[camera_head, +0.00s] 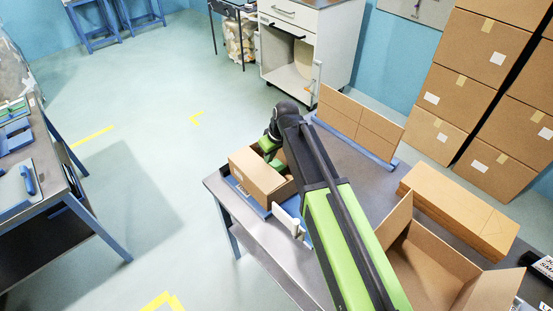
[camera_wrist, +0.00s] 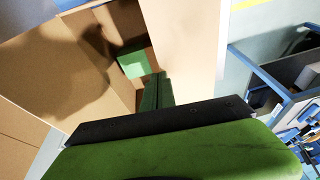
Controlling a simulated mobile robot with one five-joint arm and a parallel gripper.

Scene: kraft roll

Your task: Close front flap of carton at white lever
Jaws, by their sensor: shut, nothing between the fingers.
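The brown carton (camera_head: 262,174) sits in a blue holder (camera_head: 250,199) on the grey table, with a white lever (camera_head: 290,222) at its near right corner. My gripper (camera_head: 272,152) is at the carton's far side, low by its top edge. In the wrist view my gripper (camera_wrist: 161,78) is shut and empty, its green fingers pointing at the carton's open top. A green block (camera_wrist: 132,63) shows inside. One brown flap (camera_wrist: 55,70) spreads at left and a pale flap (camera_wrist: 185,45) stands at right, close beside the fingers. I cannot tell whether the fingers touch it.
A brown divided panel (camera_head: 360,122) stands at the table's back, near another upright white lever (camera_head: 314,78). A large open box (camera_head: 425,262) and flat cardboard (camera_head: 460,210) lie to the right.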

